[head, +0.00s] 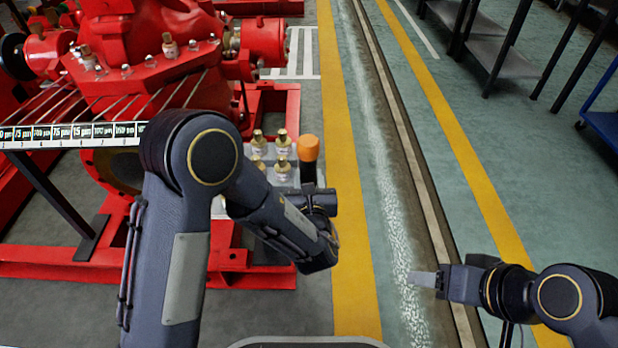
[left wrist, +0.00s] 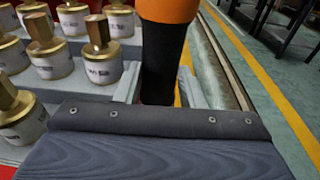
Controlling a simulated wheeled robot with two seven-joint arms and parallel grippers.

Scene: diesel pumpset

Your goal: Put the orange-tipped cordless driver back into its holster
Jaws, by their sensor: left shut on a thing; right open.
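The cordless driver (head: 308,172) has an orange tip and a dark body, and stands roughly upright in the head view. My left gripper (head: 312,198) is shut on it, with the orange end uppermost. In the left wrist view the driver's dark shaft (left wrist: 164,62) is between my left gripper's fingers (left wrist: 160,90), and its orange part is cut off by the top edge. My right gripper (head: 426,279) is open and empty over the floor at the right. I cannot make out a holster in either view.
Several brass-topped white fittings (head: 283,140) stand on a grey stepped stand (left wrist: 70,88) just left of the driver. A red pumpset (head: 140,40) and a labelled wire rack (head: 90,133) fill the left. Floor with yellow lines (head: 345,170) is open to the right; dark shelving (head: 490,45) stands beyond.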

